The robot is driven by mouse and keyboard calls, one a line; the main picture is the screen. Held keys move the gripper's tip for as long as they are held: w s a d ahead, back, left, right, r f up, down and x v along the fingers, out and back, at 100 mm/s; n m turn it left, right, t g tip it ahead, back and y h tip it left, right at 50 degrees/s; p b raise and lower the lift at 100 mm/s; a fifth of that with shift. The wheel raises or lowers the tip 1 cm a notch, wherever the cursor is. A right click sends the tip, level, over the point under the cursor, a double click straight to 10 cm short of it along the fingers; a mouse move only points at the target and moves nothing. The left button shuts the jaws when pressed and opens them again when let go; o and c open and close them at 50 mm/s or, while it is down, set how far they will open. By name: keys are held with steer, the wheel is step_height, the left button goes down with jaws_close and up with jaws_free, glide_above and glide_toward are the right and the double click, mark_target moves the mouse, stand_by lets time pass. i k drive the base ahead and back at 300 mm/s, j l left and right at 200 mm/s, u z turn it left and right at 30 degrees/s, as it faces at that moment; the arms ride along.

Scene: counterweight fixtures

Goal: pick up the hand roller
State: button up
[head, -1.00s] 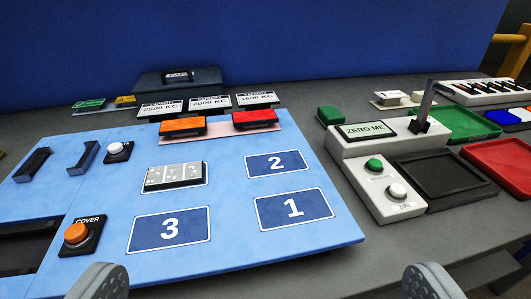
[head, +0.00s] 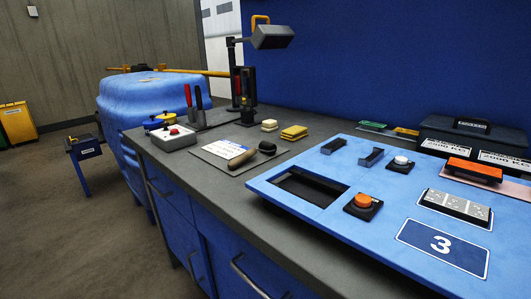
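What looks like the hand roller (head: 242,159) lies on the grey bench top left of the blue panel.
The blue panel (head: 330,230), with a dark recess and an orange button (head: 363,201), fills the right. Yellow sponge-like blocks (head: 294,132) lie behind the roller.

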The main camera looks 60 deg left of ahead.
mark_target(267, 147)
steer(key=u, duration=1.65)
